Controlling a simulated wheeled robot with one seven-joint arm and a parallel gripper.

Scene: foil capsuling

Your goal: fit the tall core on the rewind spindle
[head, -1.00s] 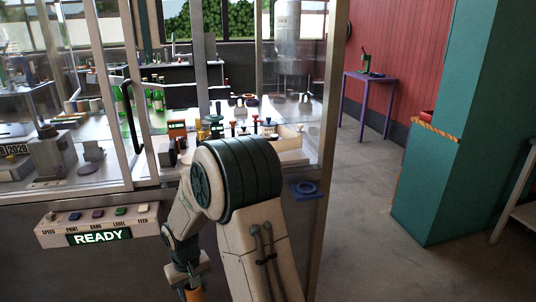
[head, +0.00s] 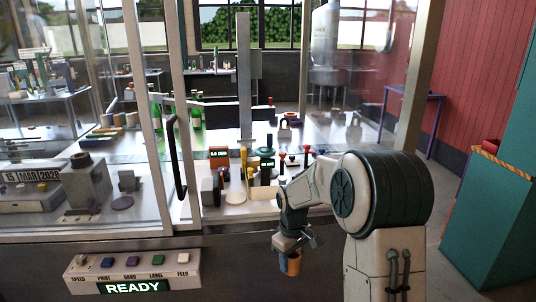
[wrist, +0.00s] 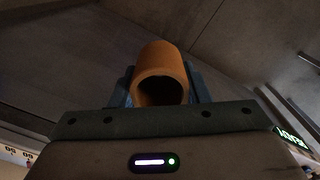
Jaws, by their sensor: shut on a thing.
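An orange-brown hollow core (head: 294,263) is in my gripper (head: 290,252), in front of the machine's lower front panel in the head view. In the wrist view the core (wrist: 163,70) lies between the blue fingers of my gripper (wrist: 160,88), its dark open end facing the camera. My gripper is shut on it. The core hangs below the deck's front edge, apart from the deck. I cannot tell which of the small upright parts on the deck is the rewind spindle.
A glass-walled cabinet has a metal post (head: 187,120) and a dark door handle (head: 178,155). The button panel (head: 132,270) reads READY. Green bottles (head: 196,118) stand inside. A purple table (head: 414,95) and a teal cabinet (head: 490,215) are on the right.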

